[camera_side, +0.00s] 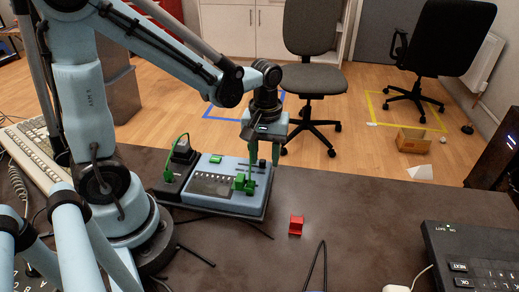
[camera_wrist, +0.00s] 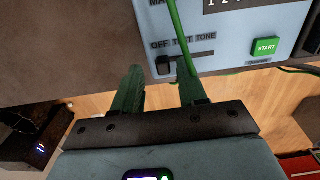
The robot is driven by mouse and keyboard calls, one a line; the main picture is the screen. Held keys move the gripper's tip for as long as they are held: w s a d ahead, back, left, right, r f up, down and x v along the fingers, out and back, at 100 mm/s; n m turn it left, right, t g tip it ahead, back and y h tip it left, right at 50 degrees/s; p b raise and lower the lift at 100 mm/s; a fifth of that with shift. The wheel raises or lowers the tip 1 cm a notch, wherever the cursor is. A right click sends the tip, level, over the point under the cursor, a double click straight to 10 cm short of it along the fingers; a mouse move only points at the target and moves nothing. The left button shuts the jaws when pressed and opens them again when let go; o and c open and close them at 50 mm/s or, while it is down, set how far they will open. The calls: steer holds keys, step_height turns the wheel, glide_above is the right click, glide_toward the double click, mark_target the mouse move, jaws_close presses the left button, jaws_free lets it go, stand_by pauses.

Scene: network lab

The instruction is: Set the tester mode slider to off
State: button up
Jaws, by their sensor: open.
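The tester (camera_side: 228,171) is a light blue box on the dark bench; part of its panel (camera_wrist: 232,48) fills the top of the wrist view. My gripper (camera_side: 264,160) is over the tester's right side, pointing down. In the wrist view its green fingers (camera_wrist: 159,72) are open, with the knob seen between their tips. I cannot tell whether either finger touches it. The slider is too small to make out in the side view.
A green cable (camera_wrist: 180,38) crosses the panel near the slider label. A green START button (camera_wrist: 265,46) is to the right. A green plug (camera_side: 245,182) stands on the tester near my fingers.

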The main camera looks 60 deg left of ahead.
mark_target(258, 175)
step_height(258, 175, up, 12)
stand_by(0.6)
steer(key=s+f+m+t, duration=0.1)
steer(key=m+t, duration=0.1)
steer(key=m, duration=0.1)
steer(key=s+d+f+m+t, duration=0.1)
steer(key=m+t, duration=0.1)
steer(key=m, duration=0.1)
steer(key=s+f+m+t, duration=0.1)
steer(key=m+t, duration=0.2)
steer(key=shift+d+f, duration=0.2)
steer(key=shift+d, duration=0.05)
stand_by(2.0)
